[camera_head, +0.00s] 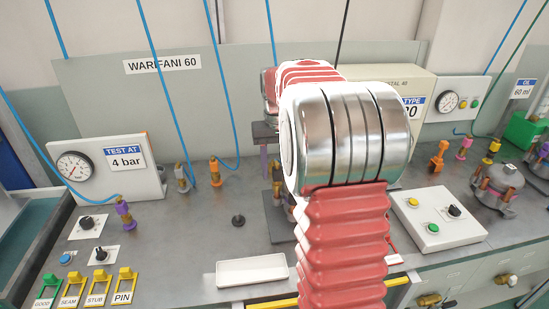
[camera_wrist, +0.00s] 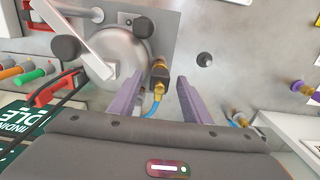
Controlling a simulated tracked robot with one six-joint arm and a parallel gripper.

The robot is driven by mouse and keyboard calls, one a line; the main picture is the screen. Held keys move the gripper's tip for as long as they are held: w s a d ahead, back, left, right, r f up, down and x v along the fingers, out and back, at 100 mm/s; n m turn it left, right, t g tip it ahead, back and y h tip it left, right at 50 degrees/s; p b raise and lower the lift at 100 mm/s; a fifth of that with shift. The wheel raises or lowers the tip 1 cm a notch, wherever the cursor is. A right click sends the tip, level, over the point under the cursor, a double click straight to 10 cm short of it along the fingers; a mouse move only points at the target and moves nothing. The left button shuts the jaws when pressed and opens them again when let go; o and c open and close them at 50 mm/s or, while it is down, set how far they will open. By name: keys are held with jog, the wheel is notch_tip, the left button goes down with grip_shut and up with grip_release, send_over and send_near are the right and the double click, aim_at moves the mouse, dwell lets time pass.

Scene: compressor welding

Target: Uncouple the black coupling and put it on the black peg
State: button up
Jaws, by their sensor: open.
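The dark-sleeved coupling (camera_wrist: 159,73) with brass ends stands beside a round metal body in the wrist view, a blue hose running from its brass end. My gripper (camera_wrist: 160,78) is open, with one purple finger on each side of the coupling and visible gaps between. Whether the coupling is joined to a fitting below is unclear. The black peg (camera_wrist: 205,60) stands bare on the bench to the right of the fingers; it also shows in the head view (camera_head: 238,220). In that view my arm hides most of the gripper, and only part of a fitting shows beside it.
Other hose couplings stand left of the peg (camera_head: 183,178), (camera_head: 215,172). A gauge panel (camera_head: 88,178) is at the left, a white tray (camera_head: 252,271) at the front edge, and a button box (camera_head: 437,222) at the right. Bench around the peg is clear.

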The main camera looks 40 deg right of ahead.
jog(key=shift+f, duration=0.5)
jog(key=shift+c, duration=0.6)
grip_shut()
jog(key=c, duration=0.6)
grip_release()
grip_shut()
jog(key=shift+s, duration=0.1)
jog(key=shift+o, duration=0.4)
grip_release()
grip_shut()
